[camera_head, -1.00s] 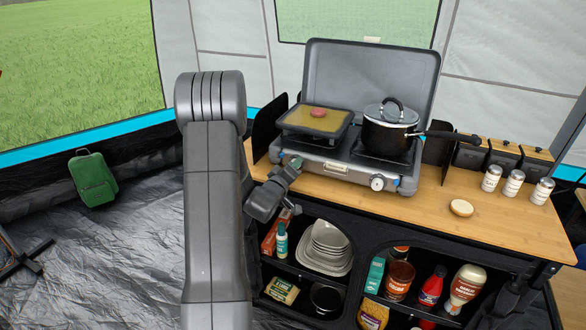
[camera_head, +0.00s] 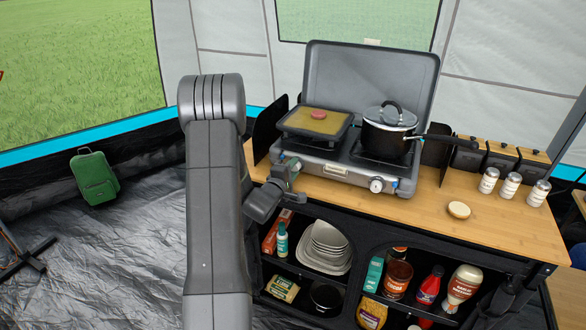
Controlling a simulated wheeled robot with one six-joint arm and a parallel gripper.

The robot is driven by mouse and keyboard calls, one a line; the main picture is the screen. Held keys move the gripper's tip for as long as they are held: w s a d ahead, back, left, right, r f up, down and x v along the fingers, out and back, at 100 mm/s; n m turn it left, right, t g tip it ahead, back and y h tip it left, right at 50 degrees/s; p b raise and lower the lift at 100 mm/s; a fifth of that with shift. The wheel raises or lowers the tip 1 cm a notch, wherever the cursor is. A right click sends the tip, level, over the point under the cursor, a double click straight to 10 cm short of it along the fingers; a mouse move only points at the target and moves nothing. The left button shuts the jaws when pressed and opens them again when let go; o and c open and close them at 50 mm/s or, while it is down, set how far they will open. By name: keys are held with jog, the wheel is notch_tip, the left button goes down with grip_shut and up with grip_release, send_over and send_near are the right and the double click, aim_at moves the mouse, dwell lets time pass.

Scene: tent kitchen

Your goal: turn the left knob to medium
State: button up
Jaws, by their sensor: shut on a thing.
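The camp stove (camera_head: 336,168) stands on the wooden counter with its lid raised. Its right knob (camera_head: 376,185) shows on the front panel, pale with a dark surround. My gripper (camera_head: 292,169) is at the left end of the front panel, where it covers the left knob. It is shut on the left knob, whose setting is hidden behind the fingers. A griddle (camera_head: 316,124) with a round reddish patty (camera_head: 319,114) sits on the left burner. A black pot (camera_head: 388,137) with a glass lid is on the right burner.
The pot's handle (camera_head: 440,137) sticks out to the right. Shelves below hold plates (camera_head: 324,247) and bottles. A green suitcase (camera_head: 95,178) is on the floor at left.

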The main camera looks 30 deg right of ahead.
dwell(0.4)
jog(key=o, duration=1)
jog(key=shift+f, duration=0.15)
